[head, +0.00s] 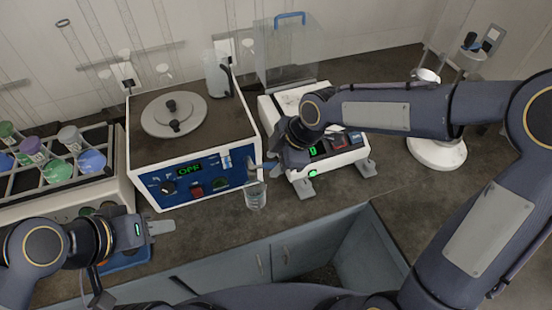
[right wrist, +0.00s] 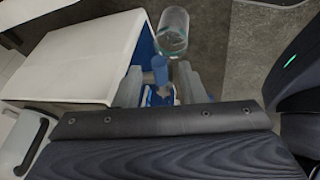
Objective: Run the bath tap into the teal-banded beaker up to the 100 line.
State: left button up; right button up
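The bath (head: 222,180) is a white box with a blue front panel reading OFF. A clear beaker (head: 256,197) stands on the bench by its right front corner; it also shows in the right wrist view (right wrist: 173,33). My right gripper (head: 268,164) is at that corner, above the beaker. In the right wrist view its fingers (right wrist: 160,88) are apart, with a blue cylindrical part, seemingly the tap (right wrist: 160,68), between them. My left gripper (head: 162,228) is low at the left, away from the beaker.
A rack of coloured-capped bottles (head: 60,172) stands left. A white instrument (head: 345,157) with green digits stands right of the bath, partly behind my right arm. A clear jug (head: 217,75) is at the back. The bench front edge lies close below the beaker.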

jog(key=v, duration=0.7)
jog(key=shift+d+r, duration=0.2)
jog(key=shift+r, duration=0.1)
dwell(7.0)
